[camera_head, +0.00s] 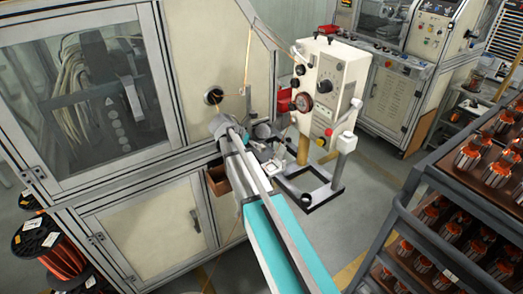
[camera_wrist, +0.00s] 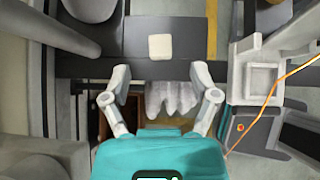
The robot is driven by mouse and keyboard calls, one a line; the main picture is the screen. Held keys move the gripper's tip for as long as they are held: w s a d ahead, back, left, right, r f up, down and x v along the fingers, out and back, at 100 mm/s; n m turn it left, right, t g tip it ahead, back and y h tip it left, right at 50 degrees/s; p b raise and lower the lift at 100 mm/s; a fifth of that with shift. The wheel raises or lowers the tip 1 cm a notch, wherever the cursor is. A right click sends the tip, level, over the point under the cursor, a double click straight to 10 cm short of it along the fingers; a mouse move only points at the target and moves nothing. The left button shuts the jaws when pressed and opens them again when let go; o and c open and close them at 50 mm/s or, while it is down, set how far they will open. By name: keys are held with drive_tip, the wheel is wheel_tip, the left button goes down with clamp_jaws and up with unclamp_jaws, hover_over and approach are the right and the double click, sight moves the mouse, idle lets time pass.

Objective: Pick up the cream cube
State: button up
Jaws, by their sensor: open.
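The cream cube (camera_wrist: 160,47) shows in the wrist view, upper middle, its pale square face toward the camera. It sits on a dark grey flat surface (camera_wrist: 200,38). My gripper (camera_wrist: 160,78) is open, with one light grey finger on each side and nothing held between them. The cube lies beyond the fingertips, roughly centred between them and apart from both. I cannot make out the cube or my gripper in the head view.
A pale, lobed object (camera_wrist: 172,98) shows between and below the fingers. A light grey block (camera_wrist: 255,78) and an orange wire (camera_wrist: 273,88) are at the right. In the head view, a rack (camera_head: 405,205) of wound armatures stands right, near a control box (camera_head: 328,80).

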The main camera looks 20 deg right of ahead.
sight(262, 148)
drive_tip(key=shift+b+x, duration=1)
drive_tip(key=shift+x, duration=0.2)
drive_tip(key=shift+b+x, duration=0.9)
drive_tip(key=shift+x, duration=0.5)
drive_tip(key=c, duration=0.8)
